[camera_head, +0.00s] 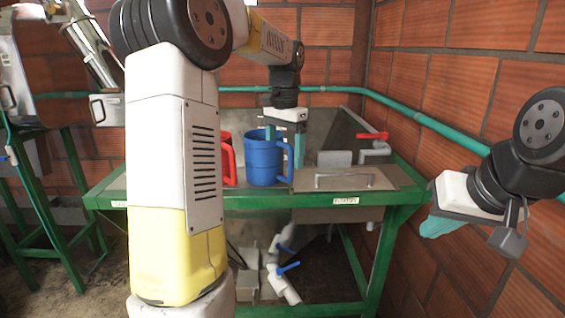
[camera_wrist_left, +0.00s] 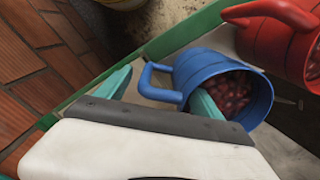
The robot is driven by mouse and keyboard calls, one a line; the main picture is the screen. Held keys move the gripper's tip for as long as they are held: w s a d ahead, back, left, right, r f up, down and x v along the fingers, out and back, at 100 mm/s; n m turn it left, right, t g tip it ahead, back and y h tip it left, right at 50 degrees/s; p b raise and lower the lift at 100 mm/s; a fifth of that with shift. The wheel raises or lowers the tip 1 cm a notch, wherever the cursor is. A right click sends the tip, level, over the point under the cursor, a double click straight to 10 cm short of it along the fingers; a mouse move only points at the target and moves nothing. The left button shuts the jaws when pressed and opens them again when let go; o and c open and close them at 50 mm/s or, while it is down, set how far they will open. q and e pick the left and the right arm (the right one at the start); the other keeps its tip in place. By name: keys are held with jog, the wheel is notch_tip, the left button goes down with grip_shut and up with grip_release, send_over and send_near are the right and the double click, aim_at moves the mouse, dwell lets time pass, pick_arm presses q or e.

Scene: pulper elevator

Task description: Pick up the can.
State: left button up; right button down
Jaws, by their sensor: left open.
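A blue can (camera_head: 264,160) with a side handle stands upright on the green-framed metal table. It also shows in the left wrist view (camera_wrist_left: 245,88), with dark red fruit inside. My left gripper (camera_head: 285,143) points down at the can, open. In the left wrist view its fingers (camera_wrist_left: 160,95) lie either side of the handle and near wall. One finger is over or inside the can's mouth; the other is outside, beyond the handle. Contact cannot be told. My right gripper (camera_head: 438,225) hangs at the right, away from the can; its finger gap is not clear.
A red can (camera_head: 228,160) stands close to the left of the blue one, partly behind my left arm. A metal lid with a handle (camera_head: 345,180) is on the table's right side. A green pipe (camera_head: 430,122) runs along the brick walls. White pipes with blue valves (camera_head: 283,280) are below.

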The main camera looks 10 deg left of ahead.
pick_arm(q)
grip_shut()
dwell(0.3)
jog(key=shift+r, duration=0.2)
